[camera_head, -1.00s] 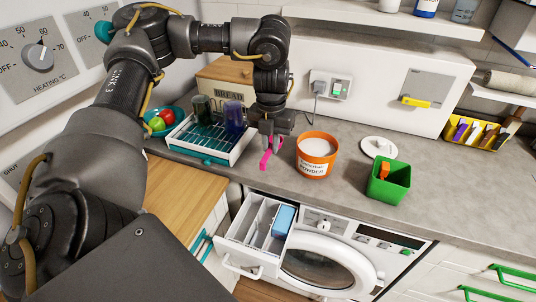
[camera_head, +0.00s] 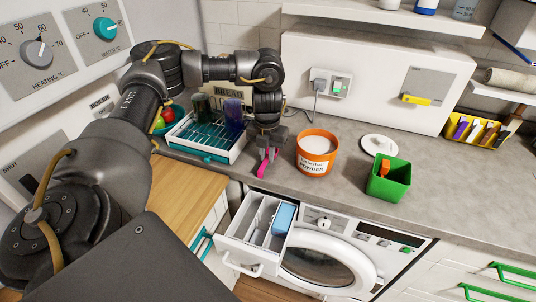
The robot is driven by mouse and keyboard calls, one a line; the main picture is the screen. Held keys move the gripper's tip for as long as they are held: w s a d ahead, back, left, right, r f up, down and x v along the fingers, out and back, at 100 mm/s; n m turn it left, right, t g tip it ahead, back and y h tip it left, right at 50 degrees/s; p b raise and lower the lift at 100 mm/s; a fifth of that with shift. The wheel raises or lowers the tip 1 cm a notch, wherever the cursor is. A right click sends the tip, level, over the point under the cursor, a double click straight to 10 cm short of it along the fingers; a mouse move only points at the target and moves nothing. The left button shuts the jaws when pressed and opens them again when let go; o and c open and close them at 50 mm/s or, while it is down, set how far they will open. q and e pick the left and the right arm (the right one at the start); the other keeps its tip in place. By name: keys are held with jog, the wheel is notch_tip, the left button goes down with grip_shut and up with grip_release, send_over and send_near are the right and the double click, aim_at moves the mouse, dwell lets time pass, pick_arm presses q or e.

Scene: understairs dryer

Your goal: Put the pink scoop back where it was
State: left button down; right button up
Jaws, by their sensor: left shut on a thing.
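The pink scoop (camera_head: 263,168) hangs from my left gripper (camera_head: 268,150), which is shut on it. It is near the front edge of the grey counter, between the dish rack and the orange tub. I cannot tell whether its lower end touches the counter. The orange powder tub (camera_head: 316,155) stands open and upright to the right of the scoop, full of white powder. Its white lid (camera_head: 379,145) lies on the counter further right. My right gripper is not in view.
A dish rack (camera_head: 205,150) with dark cups stands left of the gripper. A green box (camera_head: 388,183) holding an orange item stands right of the tub. Below, the washer's detergent drawer (camera_head: 233,240) is pulled out.

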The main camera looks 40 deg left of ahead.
aim_at(267, 158)
pick_arm(q)
jog(key=shift+f, duration=0.15)
jog(key=c, duration=1.4)
grip_release()
jog(key=shift+c, duration=0.2)
notch_tip(267, 158, up, 12)
jog(key=p, duration=0.1)
jog(key=shift+r, duration=0.2)
jog(key=shift+d, duration=0.1)
